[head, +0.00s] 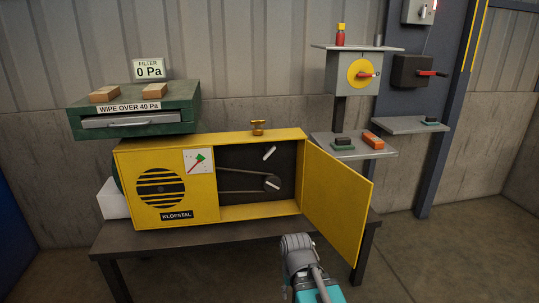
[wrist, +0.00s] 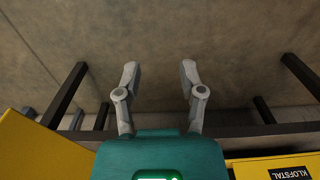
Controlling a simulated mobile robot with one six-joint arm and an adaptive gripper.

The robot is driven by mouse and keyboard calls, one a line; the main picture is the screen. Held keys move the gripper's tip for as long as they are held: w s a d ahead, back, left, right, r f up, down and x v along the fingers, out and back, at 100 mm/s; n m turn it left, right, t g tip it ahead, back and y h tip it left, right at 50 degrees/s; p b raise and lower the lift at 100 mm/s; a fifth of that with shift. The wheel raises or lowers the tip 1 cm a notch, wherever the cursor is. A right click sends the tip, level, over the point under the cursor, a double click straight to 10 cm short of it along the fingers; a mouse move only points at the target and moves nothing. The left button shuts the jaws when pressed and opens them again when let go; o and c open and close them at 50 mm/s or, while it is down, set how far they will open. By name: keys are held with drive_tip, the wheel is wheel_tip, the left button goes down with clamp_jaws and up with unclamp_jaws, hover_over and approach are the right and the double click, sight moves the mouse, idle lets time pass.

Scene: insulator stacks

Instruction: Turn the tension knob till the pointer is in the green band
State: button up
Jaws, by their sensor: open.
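A yellow cabinet (head: 209,147) marked KLOFSTAL stands on a dark table with its door (head: 336,203) swung open to the right. A small brass knob (head: 258,127) stands on its top. A white dial (head: 197,160) on its front has a green patch and a red line running up towards it; the exact pointer reading is too small to tell. In the wrist view, my gripper (wrist: 159,73) has its two grey fingers spread, with nothing between them. In the head view, my grey and teal arm is low in front of the cabinet, apart from the knob; the fingers cannot be made out.
Inside the cabinet are a belt and pulley (head: 272,184) and white marks. A green filter box (head: 130,108) with two tan blocks sits behind at left. The open door juts forward.

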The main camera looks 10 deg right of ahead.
drive_tip(key=m+t+p, duration=0.5)
drive_tip(key=m+t, duration=0.3)
drive_tip(key=t, duration=1)
approach(269, 155)
drive_tip(key=s, duration=0.3)
drive_tip(key=shift+d+f, duration=0.1)
drive_tip(key=shift+d, duration=0.1)
drive_tip(key=shift+w, duration=0.1)
drive_tip(key=shift+w+a, duration=0.1)
drive_tip(key=shift+w, duration=6.7)
